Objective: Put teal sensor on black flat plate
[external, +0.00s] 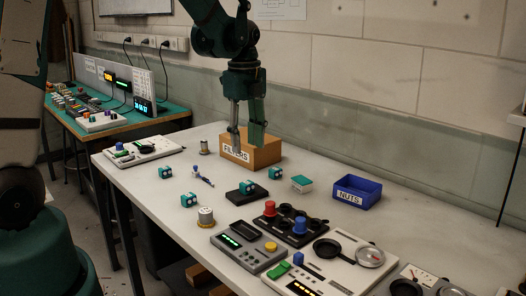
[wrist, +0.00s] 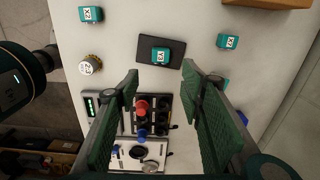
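The black flat plate (external: 233,196) lies mid-table, and it also shows in the wrist view (wrist: 177,44). A teal cube (external: 247,187) with a dark-marked white label (wrist: 160,56) sits on it. Similar teal cubes lie left (external: 165,173) and right (external: 275,173) of the plate. I cannot tell by label which teal item is the sensor. My gripper (external: 247,142) is open and empty, above the table, fingers pointing down.
A cardboard FILTERS box (external: 264,154) stands at the back, near my gripper in the picture. A blue NUTS bin (external: 357,191) is to the right. A black panel with red and blue knobs (external: 290,224), grey and cream devices and a metal cylinder (external: 205,217) occupy the front.

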